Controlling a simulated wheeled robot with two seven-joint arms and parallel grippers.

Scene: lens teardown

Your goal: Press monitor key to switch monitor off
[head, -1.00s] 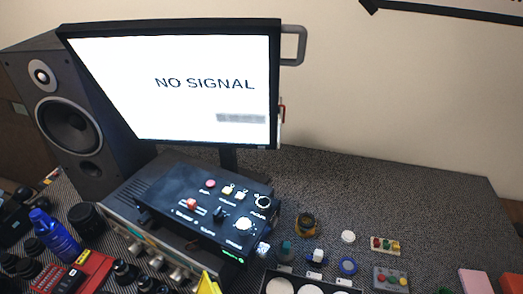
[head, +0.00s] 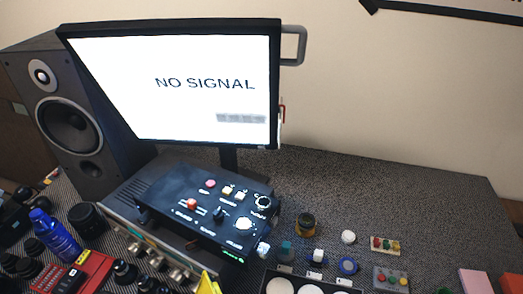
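The monitor (head: 180,88) is lit white and reads "NO SIGNAL", with a blurred grey bar at its lower right. A black control box (head: 205,212) stands in front of it on a silver-fronted unit. The box carries cream keys (head: 234,192), a red round button (head: 210,184), a red slider knob (head: 191,204), a black switch (head: 219,213), a white lit dial (head: 244,224) and a dark round knob (head: 263,202). Its labels are too small to read, so I cannot tell which control is the monitor key. Neither gripper shows in the head view.
A large speaker (head: 68,125) stands left of the monitor. A blue bottle (head: 57,236), red case (head: 88,272) and dark lens parts lie at lower left. Small jars, a black tray (head: 333,287) and button blocks (head: 385,244) lie at lower right. The dark table (head: 430,200) is clear at back right.

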